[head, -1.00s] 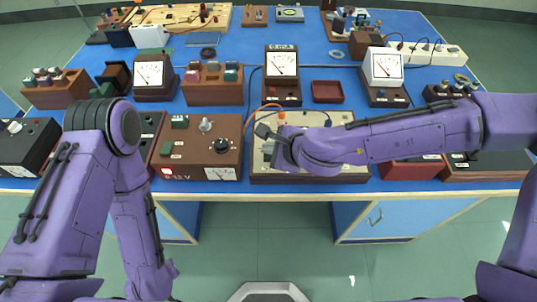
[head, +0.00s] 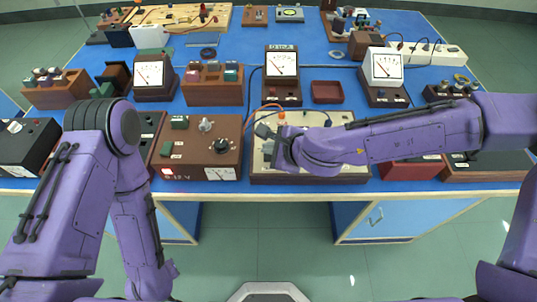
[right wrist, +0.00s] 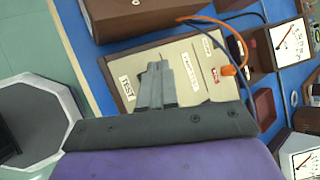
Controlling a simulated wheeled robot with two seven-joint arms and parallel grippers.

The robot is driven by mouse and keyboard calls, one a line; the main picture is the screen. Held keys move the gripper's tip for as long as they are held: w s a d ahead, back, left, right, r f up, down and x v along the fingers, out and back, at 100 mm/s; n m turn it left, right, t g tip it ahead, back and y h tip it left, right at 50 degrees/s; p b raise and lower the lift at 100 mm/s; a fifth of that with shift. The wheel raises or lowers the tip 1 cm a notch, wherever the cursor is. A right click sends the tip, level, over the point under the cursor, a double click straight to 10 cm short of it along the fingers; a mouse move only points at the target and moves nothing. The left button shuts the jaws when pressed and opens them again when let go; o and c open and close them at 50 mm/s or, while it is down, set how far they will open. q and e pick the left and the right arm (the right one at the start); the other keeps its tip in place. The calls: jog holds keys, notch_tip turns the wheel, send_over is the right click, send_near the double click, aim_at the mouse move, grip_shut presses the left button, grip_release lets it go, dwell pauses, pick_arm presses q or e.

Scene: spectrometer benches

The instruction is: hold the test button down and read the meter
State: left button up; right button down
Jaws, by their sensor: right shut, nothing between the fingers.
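A cream-topped board in a brown frame (head: 345,118) lies at the front middle of the bench. The right wrist view shows a TEST label (right wrist: 127,88) on it. My right gripper (head: 262,131) is shut and empty, over the left part of this board. In the right wrist view its fingertips (right wrist: 160,64) point at the board beside the label. The button is hidden by the fingers; I cannot tell whether they touch it. A meter with a white dial (head: 282,65) stands behind the board; its dial also shows in the right wrist view (right wrist: 290,42). My left gripper is out of view.
A brown supply box (head: 208,160) with a dark knob and lit red display stands left of the board. Orange and dark cables run near the board's orange plug (right wrist: 228,70). Other meters (head: 383,68) (head: 150,73) and a red tray (head: 327,92) stand behind.

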jog(key=shift+f, duration=0.45)
jog(key=shift+f+b, duration=0.45)
jog(key=shift+b, duration=0.15)
dwell(0.5)
jog(key=shift+r, duration=0.1)
dwell(2.1)
jog(key=shift+r+p, duration=0.8)
jog(key=shift+p, duration=0.2)
notch_tip(320, 180, up, 5)
jog(key=p, duration=0.5)
jog(key=shift+r, duration=0.1)
